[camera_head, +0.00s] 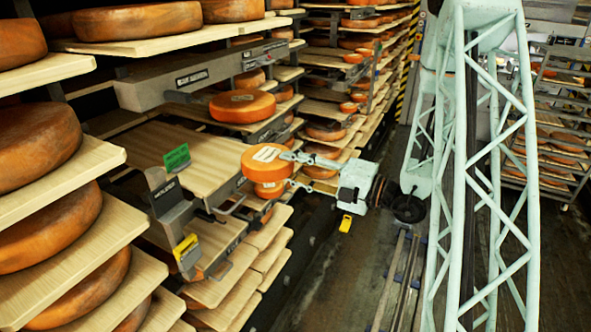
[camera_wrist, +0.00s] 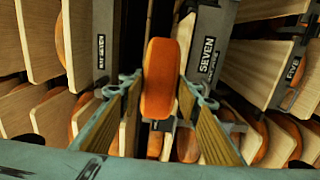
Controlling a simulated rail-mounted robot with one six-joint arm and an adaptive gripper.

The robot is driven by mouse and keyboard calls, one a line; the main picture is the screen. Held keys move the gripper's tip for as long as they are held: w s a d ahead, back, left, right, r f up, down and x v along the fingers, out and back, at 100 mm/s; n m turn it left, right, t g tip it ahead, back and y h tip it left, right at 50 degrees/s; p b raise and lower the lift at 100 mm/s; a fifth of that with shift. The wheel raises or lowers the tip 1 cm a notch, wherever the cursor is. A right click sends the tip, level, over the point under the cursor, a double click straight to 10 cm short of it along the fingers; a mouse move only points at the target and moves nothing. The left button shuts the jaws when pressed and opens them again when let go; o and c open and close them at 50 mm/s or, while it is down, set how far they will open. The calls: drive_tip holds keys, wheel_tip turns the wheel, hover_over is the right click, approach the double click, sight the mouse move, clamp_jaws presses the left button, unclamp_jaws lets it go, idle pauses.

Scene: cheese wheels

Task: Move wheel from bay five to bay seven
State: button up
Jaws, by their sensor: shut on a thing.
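An orange cheese wheel (camera_head: 268,168) with a white mark on top is held between the two pale green fingers of my gripper (camera_head: 289,169). In the wrist view the wheel (camera_wrist: 160,80) shows as a narrow orange block between the fingers of my gripper (camera_wrist: 160,92), which has wooden-looking pads. The wheel is out in front of the shelf racks. A plate reading SEVEN (camera_wrist: 208,55) is just right of the wheel in the wrist view. A plate reading FIVE (camera_wrist: 292,68) is farther right. An empty wooden board (camera_head: 185,155) lies left of the wheel in the head view.
A grey bracket (camera_head: 168,205) and a yellow-tipped fitting (camera_head: 187,252) stand at the board's near end, with a green sign (camera_head: 176,158) on it. Another wheel (camera_head: 242,106) sits on a shelf behind. Loaded shelves fill the left.

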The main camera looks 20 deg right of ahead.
drive_tip(key=shift+b+x, duration=0.65)
drive_tip(key=shift+x, duration=6.4)
drive_tip(key=shift+a+f, duration=0.1)
drive_tip(key=shift+f+b, duration=0.5)
drive_tip(key=shift+f, duration=0.4)
drive_tip(key=shift+f, duration=0.35)
drive_tip(key=o, duration=1.2)
drive_tip(key=shift+o, duration=1.2)
drive_tip(key=shift+f, duration=0.15)
